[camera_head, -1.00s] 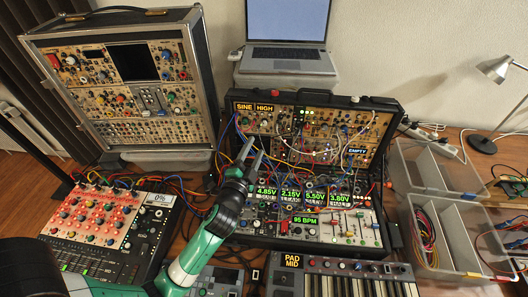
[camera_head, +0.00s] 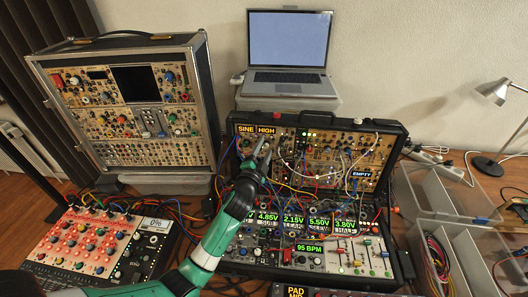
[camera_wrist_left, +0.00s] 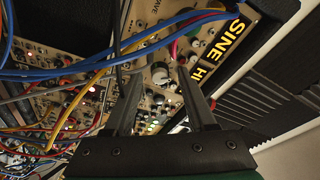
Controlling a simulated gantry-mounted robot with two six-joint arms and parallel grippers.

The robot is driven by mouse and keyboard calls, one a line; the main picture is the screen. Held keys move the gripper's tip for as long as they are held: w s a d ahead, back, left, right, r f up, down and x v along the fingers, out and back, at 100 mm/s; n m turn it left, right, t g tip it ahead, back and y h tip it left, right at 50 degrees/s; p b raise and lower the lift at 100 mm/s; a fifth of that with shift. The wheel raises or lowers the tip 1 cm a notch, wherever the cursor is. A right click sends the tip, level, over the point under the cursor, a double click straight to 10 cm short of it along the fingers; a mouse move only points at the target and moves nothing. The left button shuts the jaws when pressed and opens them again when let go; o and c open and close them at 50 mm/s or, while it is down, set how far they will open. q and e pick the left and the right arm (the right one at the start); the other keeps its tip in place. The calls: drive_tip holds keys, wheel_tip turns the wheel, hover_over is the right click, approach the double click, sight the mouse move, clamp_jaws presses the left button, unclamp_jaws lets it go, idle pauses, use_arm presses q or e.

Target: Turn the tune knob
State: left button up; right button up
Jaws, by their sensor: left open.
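The black synth case (camera_head: 397,130) stands open at the centre, with patch cables across its upper panel. SINE and HIGH labels show at that panel's top left. My left gripper (camera_head: 262,148) is in front of the panel's left part, below these labels, open and empty. In the left wrist view, a round grey knob (camera_wrist_left: 160,72) shows between the open fingers (camera_wrist_left: 151,84); they look apart from it. I cannot read which knob is the tune knob. Cables and fingers hide parts of the panel. My right gripper is not in view.
Blue, yellow and red cables (camera_wrist_left: 150,30) run close to the fingers. A second synth case (camera_head: 203,90) stands at the left, with a red-panelled mixer (camera_head: 85,238) in front. A laptop (camera_head: 290,78) is behind. Clear bins (camera_head: 430,190) stand at the right.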

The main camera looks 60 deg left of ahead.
use_arm(q)
drive_tip(key=shift+c, duration=0.3)
clamp_jaws()
drive_tip(key=shift+f+n+b, duration=0.15)
drive_tip(key=shift+n+b, duration=0.35)
drive_tip(key=shift+b, duration=0.3)
drive_tip(key=n+y+b, duration=0.1)
drive_tip(key=n+b, duration=0.2)
drive_tip(key=b, duration=0.1)
drive_tip(key=shift+f+n+b, duration=0.1)
drive_tip(key=shift+n+b, duration=0.2)
drive_tip(key=shift+b, duration=0.1)
drive_tip(key=shift+n+g+b, duration=0.3)
drive_tip(key=shift+n+b, duration=0.8)
drive_tip(key=shift+r, duration=0.2)
